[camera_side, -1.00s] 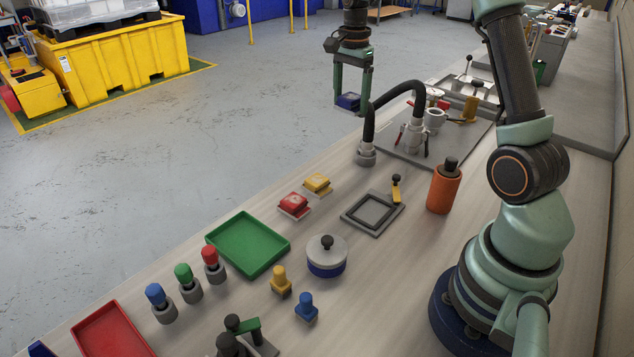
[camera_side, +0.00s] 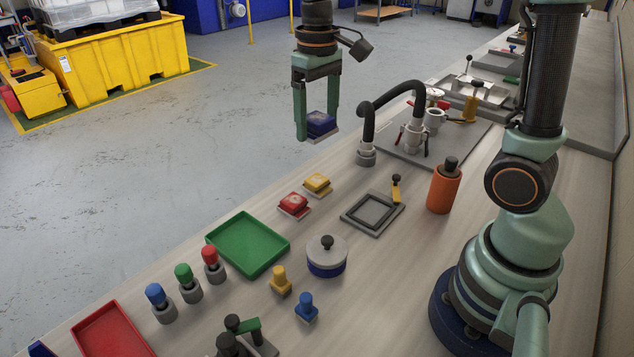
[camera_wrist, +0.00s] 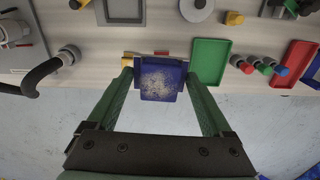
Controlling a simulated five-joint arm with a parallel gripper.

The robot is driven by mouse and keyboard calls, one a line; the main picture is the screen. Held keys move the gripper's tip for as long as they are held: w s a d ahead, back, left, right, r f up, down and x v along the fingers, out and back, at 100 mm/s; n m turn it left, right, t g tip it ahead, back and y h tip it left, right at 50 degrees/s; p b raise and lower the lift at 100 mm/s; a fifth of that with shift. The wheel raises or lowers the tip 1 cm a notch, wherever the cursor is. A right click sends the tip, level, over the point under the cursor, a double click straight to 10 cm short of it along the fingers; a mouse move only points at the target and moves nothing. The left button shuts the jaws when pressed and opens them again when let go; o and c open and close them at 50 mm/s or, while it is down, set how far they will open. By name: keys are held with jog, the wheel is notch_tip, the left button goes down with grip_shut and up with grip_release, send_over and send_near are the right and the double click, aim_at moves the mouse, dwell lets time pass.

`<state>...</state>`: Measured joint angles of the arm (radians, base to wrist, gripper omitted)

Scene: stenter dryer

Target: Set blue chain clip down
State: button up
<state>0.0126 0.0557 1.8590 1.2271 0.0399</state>
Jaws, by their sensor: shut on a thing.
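The blue chain clip (camera_side: 321,124) is a dark blue block with a paler plate at its lower edge. My gripper (camera_side: 317,137) is shut on it and holds it in the air, beyond the bench's far edge in the side view. In the wrist view the blue chain clip (camera_wrist: 161,80) sits between the two green fingers of my gripper (camera_wrist: 161,86), its worn face toward the camera. A red clip (camera_side: 293,205) and a yellow clip (camera_side: 317,184) lie on the bench near that edge.
A green tray (camera_side: 247,244) and a red tray (camera_side: 112,333) lie on the bench. A curved black hose (camera_side: 392,92) rises right of my gripper. A square frame (camera_side: 373,213), an orange cylinder (camera_side: 443,188) and a round lidded pot (camera_side: 326,257) stand nearby.

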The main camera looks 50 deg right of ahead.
jog(key=shift+s+a+f+n, duration=0.1)
jog(key=shift+s+a+n, duration=0.15)
jog(key=shift+s+n, duration=0.05)
jog(key=s+f, duration=0.3)
jog(key=f, duration=0.1)
jog(key=s+d+r, duration=0.4)
jog(key=d, duration=0.6)
jog(key=f, duration=1.9)
jog(key=shift+s, duration=0.25)
jog(key=shift+f, duration=0.65)
jog(key=o, duration=1.4)
